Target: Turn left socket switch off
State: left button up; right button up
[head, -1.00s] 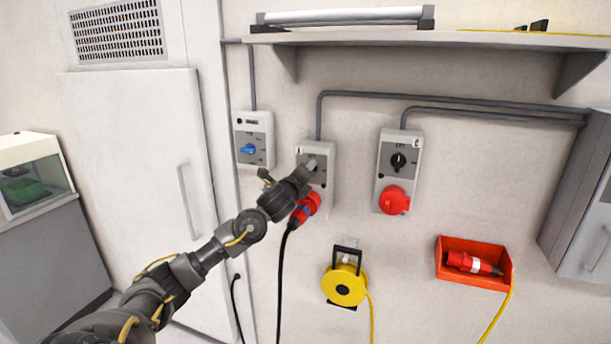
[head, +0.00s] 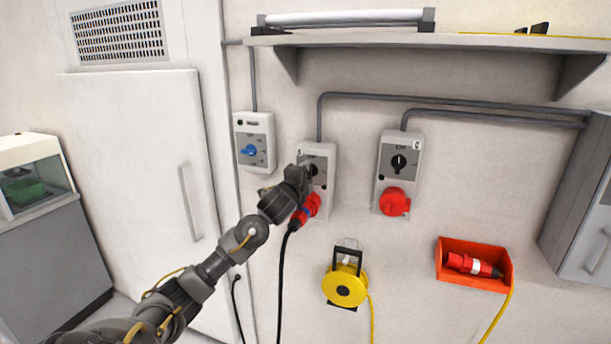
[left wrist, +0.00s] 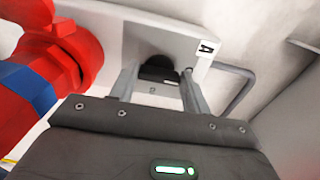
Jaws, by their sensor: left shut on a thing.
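The left socket (head: 327,203) is a grey wall box with a red plug (head: 307,208) in its lower part. My left gripper (head: 312,171) reaches up to the dark rotary switch on its upper face and hides part of it. In the left wrist view the two fingers (left wrist: 158,82) stand on either side of the black switch knob (left wrist: 157,66), shut on it. The knob's exact angle is hard to tell. The right socket (head: 385,183) has a black knob (head: 398,162) and a red covered outlet (head: 395,201). My right gripper is not in view.
A smaller box with a blue switch (head: 248,150) is at the left. A black cable (head: 281,270) hangs from the red plug. Below are a yellow cable reel (head: 344,287) and a red holder (head: 490,283). A shelf (head: 460,40) juts out above.

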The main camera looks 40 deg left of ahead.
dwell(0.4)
pick_arm(q)
jog(key=o, duration=1)
jog(key=shift+s+d+f+b, duration=0.2)
jog(key=shift+s+b, duration=0.1)
jog(key=shift+s, duration=0.2)
jog(key=b+v, duration=0.2)
jog(key=v, duration=0.7)
jog(key=shift+s+d+r, duration=0.1)
jog(key=shift+s+r, duration=0.05)
jog(key=shift+s, duration=0.25)
